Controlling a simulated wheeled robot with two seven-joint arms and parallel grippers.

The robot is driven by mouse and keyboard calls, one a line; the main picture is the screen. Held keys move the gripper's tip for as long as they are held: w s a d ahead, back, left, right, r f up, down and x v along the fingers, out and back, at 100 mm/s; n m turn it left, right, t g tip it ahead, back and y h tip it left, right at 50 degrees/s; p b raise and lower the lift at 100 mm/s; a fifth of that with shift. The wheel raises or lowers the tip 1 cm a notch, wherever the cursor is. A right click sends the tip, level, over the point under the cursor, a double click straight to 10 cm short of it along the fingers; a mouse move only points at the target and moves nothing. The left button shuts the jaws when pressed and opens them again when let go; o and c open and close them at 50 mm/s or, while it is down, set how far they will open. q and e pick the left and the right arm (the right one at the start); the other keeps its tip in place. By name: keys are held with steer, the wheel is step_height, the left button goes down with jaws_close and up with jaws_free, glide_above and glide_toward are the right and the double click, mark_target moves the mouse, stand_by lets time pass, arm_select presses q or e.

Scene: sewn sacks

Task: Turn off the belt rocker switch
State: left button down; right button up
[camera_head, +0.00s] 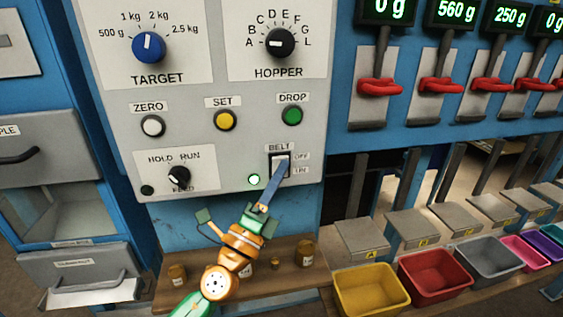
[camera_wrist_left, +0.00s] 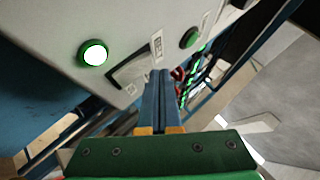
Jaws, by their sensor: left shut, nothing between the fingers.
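The belt rocker switch (camera_head: 279,164) is a black rocker on the lower right of the grey control panel (camera_head: 215,75), under the label BELT, with OFF above ON at its right. My left gripper (camera_head: 283,163) is shut and empty, its blue fingers reaching up to the rocker and covering part of it. A round lamp (camera_head: 254,180) left of the switch glows green.
The HOLD/RUN knob (camera_head: 178,176) sits left of the lamp, and the green DROP button (camera_head: 291,115) is above the switch. A wooden shelf (camera_head: 290,280) with small jars is below. Red levers (camera_head: 379,88) and coloured bins, including a yellow bin (camera_head: 371,290), stand at the right.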

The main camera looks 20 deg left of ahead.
arm_select(q)
steer(key=shift+w+a, duration=0.25)
steer(key=shift+w, duration=0.1)
stand_by(0.8)
steer(key=shift+s+d, duration=0.5)
steer(key=shift+s, duration=0.2)
steer(key=s+d, duration=0.1)
steer(key=s, duration=0.1)
steer(key=s+d, duration=0.1)
steer(key=s, duration=0.1)
steer(key=shift+d+f, duration=0.35)
